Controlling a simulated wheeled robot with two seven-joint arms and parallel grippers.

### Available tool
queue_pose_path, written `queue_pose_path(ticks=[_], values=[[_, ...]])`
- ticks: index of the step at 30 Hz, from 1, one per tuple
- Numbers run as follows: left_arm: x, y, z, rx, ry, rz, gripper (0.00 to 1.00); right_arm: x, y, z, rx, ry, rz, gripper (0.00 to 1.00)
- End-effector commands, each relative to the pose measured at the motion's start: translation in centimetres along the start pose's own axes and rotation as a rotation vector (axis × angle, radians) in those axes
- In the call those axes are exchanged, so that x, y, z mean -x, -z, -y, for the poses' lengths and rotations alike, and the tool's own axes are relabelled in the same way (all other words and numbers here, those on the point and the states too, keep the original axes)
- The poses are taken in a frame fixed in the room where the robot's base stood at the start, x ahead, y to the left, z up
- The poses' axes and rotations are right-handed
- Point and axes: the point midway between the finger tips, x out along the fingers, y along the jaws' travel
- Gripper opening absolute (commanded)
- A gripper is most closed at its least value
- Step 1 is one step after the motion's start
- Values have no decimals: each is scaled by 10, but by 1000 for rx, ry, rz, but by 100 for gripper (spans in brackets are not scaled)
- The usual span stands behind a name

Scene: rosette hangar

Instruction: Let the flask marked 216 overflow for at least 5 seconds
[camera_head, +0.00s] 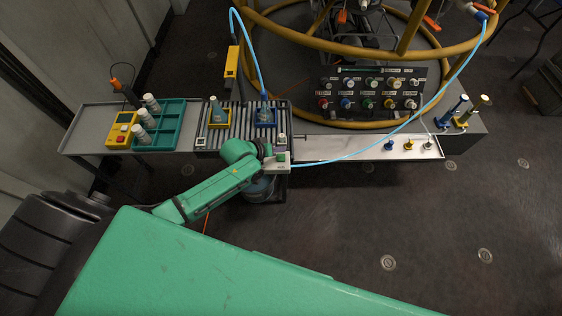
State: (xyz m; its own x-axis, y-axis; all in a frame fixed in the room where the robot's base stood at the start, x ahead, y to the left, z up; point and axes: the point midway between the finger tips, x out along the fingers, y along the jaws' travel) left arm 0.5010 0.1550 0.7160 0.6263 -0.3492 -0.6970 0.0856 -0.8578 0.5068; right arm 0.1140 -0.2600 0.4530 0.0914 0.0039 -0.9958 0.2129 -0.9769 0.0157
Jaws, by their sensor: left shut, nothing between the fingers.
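Two small conical flasks stand upright on a ribbed rack. One flask (217,110) is in a yellow holder on the left, the other flask (265,111) in a blue holder on the right. Their markings are too small to read, so I cannot tell which is 216, nor whether liquid runs over. A blue hose (249,55) arches down to the right flask. My left gripper (268,149) is at the rack's front right edge, shut and empty, beside a pale box with a green button (281,157). The arm partly hides its fingers. My right gripper is out of view.
A teal tray (171,127) with white-capped bottles and a yellow box with a red button (122,130) stand left. A yellow device (232,67) hangs behind the rack. A knob panel (369,91) and white shelf (330,148) are right. The front floor is clear.

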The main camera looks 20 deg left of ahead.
Motion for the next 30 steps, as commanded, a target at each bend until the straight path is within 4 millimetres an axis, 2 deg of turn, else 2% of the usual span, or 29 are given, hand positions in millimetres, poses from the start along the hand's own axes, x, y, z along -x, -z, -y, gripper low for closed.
queue_pose_path(ticks=[1, 6, 30], values=[[-9, -7, 6, 1, 0, 0, 0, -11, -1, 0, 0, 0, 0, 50], [-18, -13, 13, 0, 0, 0, 0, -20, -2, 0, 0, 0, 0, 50], [-18, -13, 13, 0, 0, 0, 0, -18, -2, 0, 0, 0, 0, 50]])
